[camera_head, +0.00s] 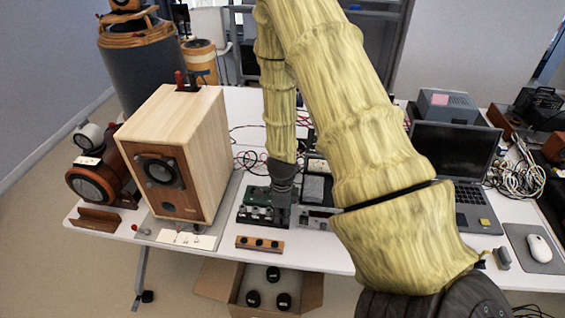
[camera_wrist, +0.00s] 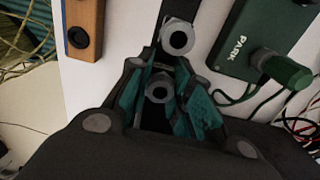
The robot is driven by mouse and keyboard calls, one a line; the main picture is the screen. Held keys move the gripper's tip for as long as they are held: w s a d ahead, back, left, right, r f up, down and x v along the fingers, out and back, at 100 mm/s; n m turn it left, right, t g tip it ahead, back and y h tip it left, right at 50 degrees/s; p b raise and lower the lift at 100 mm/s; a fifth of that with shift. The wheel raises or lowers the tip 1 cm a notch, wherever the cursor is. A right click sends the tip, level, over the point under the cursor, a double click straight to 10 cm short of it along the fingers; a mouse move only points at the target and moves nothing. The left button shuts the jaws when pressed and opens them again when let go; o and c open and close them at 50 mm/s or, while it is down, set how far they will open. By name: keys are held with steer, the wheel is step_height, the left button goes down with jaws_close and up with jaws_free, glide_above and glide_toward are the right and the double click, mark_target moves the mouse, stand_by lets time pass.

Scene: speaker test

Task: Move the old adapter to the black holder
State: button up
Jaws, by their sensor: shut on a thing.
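My gripper (camera_wrist: 158,100) has teal fingers closed on a small grey-ringed adapter (camera_wrist: 159,89) in the wrist view. A second grey-ringed piece (camera_wrist: 178,38) sits just beyond the fingertips, on or over a narrow black part. The gripped adapter cannot be made out there. Whether it touches the holder, I cannot tell. A dark green box marked PARK (camera_wrist: 240,42), with a green knob, is close on the right in the wrist view.
A wooden strip with dark round spots (camera_head: 260,244) lies at the table's front edge. A large wooden speaker (camera_head: 205,150) stands left. A grey device (camera_head: 318,219) is close right of my gripper. A laptop (camera_head: 455,150) is farther right. An open cardboard box (camera_head: 312,290) is below.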

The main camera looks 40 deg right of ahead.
steer(key=shift+f, duration=0.2)
steer(key=o, duration=0.9)
steer(key=shift+r, duration=0.1)
steer(key=shift+r+p, duration=3.3)
steer(key=shift+r, duration=0.4)
steer(key=shift+f, duration=0.1)
